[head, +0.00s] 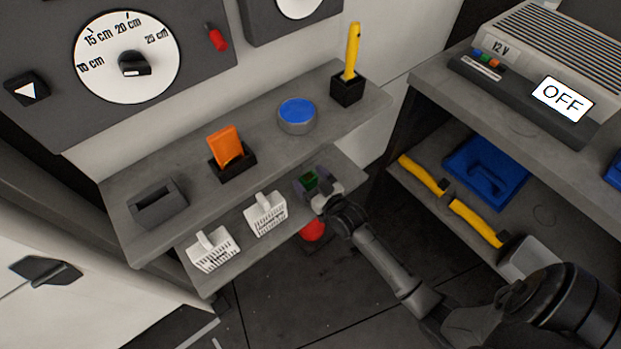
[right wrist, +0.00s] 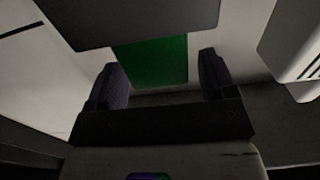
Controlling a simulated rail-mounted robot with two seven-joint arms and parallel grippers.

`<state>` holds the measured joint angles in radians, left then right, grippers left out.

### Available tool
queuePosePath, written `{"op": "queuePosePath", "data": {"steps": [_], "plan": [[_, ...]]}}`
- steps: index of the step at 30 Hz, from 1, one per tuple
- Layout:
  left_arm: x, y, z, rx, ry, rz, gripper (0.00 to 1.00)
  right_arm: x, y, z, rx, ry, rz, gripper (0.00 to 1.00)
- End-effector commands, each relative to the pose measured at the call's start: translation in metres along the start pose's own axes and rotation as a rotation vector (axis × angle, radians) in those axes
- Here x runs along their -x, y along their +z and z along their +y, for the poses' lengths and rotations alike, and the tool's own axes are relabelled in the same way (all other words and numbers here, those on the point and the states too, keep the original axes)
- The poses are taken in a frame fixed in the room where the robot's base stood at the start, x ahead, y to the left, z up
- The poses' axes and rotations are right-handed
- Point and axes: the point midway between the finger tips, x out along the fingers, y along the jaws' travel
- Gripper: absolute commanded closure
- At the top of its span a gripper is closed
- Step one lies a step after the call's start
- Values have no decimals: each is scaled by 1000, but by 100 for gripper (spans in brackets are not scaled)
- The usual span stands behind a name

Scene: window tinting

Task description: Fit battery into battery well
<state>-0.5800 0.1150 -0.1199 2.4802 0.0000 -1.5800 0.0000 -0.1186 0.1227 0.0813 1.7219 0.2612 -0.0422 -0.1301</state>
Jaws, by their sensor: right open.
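My right gripper (head: 311,184) is at the right end of the lower shelf, with its jaws open. In the right wrist view its two dark fingers (right wrist: 160,80) stand on either side of a green block (right wrist: 150,61), perhaps the battery. I cannot tell whether they touch it. The green block also shows small and partly covered in the head view (head: 309,178). A dark grey panel (right wrist: 140,18) hides the block's upper part in the wrist view. I cannot make out the battery well for certain. My left gripper is not in view.
The upper shelf (head: 272,148) above holds a grey slotted box (head: 157,204), an orange card in a holder (head: 225,147), a blue-topped tin (head: 297,114) and a yellow tool (head: 352,52). White baskets (head: 265,214) stand left of the gripper. A red round thing (head: 312,231) shows below.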

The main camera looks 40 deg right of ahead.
Motion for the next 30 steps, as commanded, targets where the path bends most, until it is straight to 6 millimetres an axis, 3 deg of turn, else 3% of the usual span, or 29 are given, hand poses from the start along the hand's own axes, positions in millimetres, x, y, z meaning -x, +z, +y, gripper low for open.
{"op": "queuePosePath", "data": {"steps": [5,19,30], "plan": [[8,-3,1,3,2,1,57,14,-4,0,0,0,-4,23],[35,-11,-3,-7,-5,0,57,97,-4,0,1,-1,-3,23],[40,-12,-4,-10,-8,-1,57,120,-3,0,-1,-1,-1,23]]}}
